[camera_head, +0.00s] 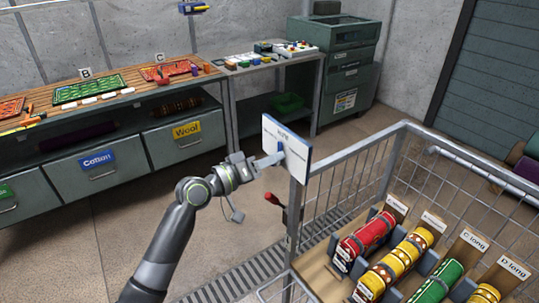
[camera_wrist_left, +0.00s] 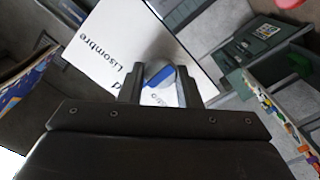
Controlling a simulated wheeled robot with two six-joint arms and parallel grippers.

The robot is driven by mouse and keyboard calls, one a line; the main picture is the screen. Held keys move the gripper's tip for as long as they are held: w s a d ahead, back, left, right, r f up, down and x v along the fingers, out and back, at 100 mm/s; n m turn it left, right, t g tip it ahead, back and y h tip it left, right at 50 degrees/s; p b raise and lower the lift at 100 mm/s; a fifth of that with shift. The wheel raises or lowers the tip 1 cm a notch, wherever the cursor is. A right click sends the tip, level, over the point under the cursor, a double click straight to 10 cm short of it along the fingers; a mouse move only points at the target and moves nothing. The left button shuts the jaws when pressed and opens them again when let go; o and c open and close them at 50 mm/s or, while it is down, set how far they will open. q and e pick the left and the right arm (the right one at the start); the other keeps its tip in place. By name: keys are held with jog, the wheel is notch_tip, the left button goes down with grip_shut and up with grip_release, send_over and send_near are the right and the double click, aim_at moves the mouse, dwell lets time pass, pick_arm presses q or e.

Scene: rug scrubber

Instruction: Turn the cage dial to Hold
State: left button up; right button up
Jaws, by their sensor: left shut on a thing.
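The cage dial (camera_wrist_left: 160,76) is a round grey knob with a blue bar, on a white panel (camera_head: 292,158) with blue edges at the cage's corner. In the left wrist view the panel (camera_wrist_left: 125,45) carries printed words, partly hidden; I cannot tell which word the dial points at. My left gripper (camera_head: 270,160) reaches the panel face from the left. In the left wrist view its two fingers (camera_wrist_left: 161,90) stand on either side of the dial, shut on it. My right gripper is not in view.
The wire cage (camera_head: 405,128) holds a wooden rack with rolled rugs: red (camera_head: 367,236), yellow (camera_head: 402,258) and green (camera_head: 437,283). A red-handled lever (camera_head: 274,199) is below the panel. Drawers marked Cotton (camera_head: 98,170) and Wool (camera_head: 187,139) stand behind at left. Floor between is clear.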

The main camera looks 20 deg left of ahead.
pick_arm(q)
jog(key=shift+n+p, duration=0.3)
jog(key=shift+n, duration=0.4)
jog(key=o, duration=0.9)
jog(key=b+v, duration=0.4)
jog(key=v, duration=1.3)
jog(key=shift+a+b, duration=0.2)
jog(key=shift+b, duration=0.2)
jog(key=shift+s+f, duration=0.1)
jog(key=shift+s, duration=0.05)
